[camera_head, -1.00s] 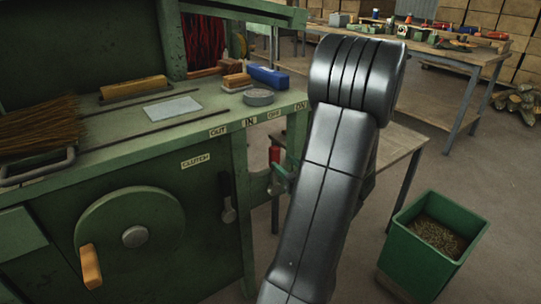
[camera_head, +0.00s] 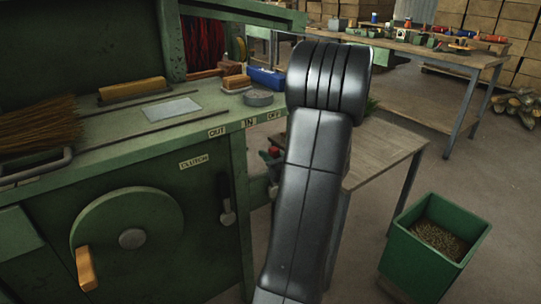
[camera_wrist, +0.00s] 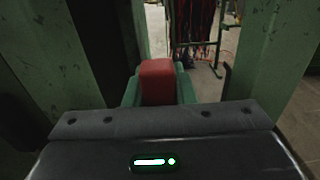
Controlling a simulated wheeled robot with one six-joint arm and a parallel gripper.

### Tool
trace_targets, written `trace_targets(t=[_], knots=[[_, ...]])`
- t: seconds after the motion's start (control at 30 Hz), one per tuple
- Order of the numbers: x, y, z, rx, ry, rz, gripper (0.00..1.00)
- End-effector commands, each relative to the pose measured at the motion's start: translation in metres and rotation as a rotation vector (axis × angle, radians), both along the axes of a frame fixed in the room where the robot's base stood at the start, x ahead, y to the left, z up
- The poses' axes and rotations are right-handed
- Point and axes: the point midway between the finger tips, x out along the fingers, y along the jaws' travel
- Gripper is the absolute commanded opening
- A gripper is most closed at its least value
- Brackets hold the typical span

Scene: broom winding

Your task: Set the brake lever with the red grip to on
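The brake lever's red grip (camera_head: 272,153) shows in the head view at the right end of the green machine, below the OFF label (camera_head: 274,116). My arm hides much of the lever and the ON label. In the wrist view the red grip (camera_wrist: 158,82) stands straight ahead, between the green fingers of my gripper (camera_wrist: 159,92). The fingers lie against both its sides with no visible gap, so my gripper looks shut on it. The lever's shaft is hidden behind the gripper body.
The clutch lever with a dark knob (camera_head: 227,217) and the handwheel (camera_head: 128,238) are on the machine's front. A wooden side table (camera_head: 375,150) stands behind my arm. A green bin (camera_head: 405,262) stands on the floor at right, with open floor around it.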

Motion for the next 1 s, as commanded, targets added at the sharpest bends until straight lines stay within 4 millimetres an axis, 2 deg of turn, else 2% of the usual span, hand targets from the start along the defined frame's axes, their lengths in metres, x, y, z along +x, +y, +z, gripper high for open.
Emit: trace_targets(t=[0.03,0.07,0.1,0.3,0.5,0.73,1.0], knots=[[0.0,0.0,0.0,0.0,0.0,0.0,0.06],[0.0,0.0,0.0,0.0,0.0,0.0,0.0],[0.0,0.0,0.0,0.0,0.0,0.0,0.0],[0.001,-0.002,0.001,0.013,0.011,0.0,0.0],[0.011,-0.016,0.003,0.117,0.089,-0.001,0.0],[0.024,-0.034,-0.004,0.254,0.188,-0.001,0.0],[0.028,-0.039,-0.01,0.304,0.223,0.0,0.0]])
